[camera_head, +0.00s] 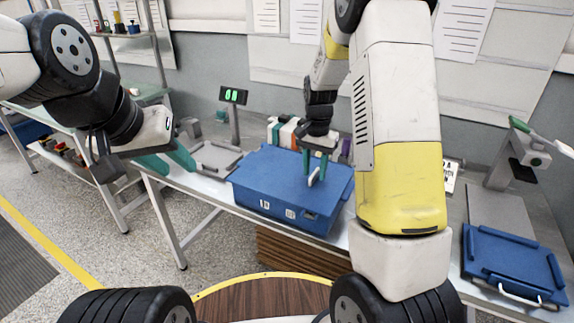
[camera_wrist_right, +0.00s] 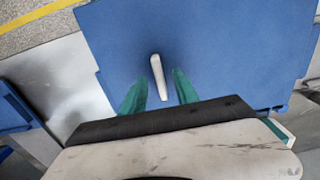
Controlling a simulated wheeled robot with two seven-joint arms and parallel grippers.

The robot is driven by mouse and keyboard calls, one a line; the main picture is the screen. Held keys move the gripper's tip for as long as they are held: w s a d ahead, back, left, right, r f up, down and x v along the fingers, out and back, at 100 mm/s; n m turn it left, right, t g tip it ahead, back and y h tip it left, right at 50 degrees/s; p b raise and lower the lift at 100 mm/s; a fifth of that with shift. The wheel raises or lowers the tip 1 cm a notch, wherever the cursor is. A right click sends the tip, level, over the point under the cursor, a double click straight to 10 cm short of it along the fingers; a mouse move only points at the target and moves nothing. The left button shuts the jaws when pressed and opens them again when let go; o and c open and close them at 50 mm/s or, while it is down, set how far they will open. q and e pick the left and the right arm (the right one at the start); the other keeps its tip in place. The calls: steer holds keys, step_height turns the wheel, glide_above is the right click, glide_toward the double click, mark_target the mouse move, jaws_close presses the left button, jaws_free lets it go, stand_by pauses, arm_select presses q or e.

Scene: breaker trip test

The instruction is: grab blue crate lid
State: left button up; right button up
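A blue crate (camera_head: 285,215) stands on the table in the middle of the head view, with a flat blue lid (camera_head: 265,170) on top. The lid (camera_wrist_right: 220,45) carries a small white handle (camera_head: 314,177), which also shows in the right wrist view (camera_wrist_right: 157,78). My right gripper (camera_head: 315,165) points down over the lid; its teal fingers (camera_wrist_right: 160,92) are apart, one on each side of the handle, with visible gaps. My left gripper (camera_head: 168,160) is open and empty at the left, by the table's left end, away from the crate.
A second blue panel (camera_head: 510,262) with a pale handle lies at the right. A round wooden top (camera_head: 265,298) is in front.

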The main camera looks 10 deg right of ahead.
jaws_close()
stand_by(1.4)
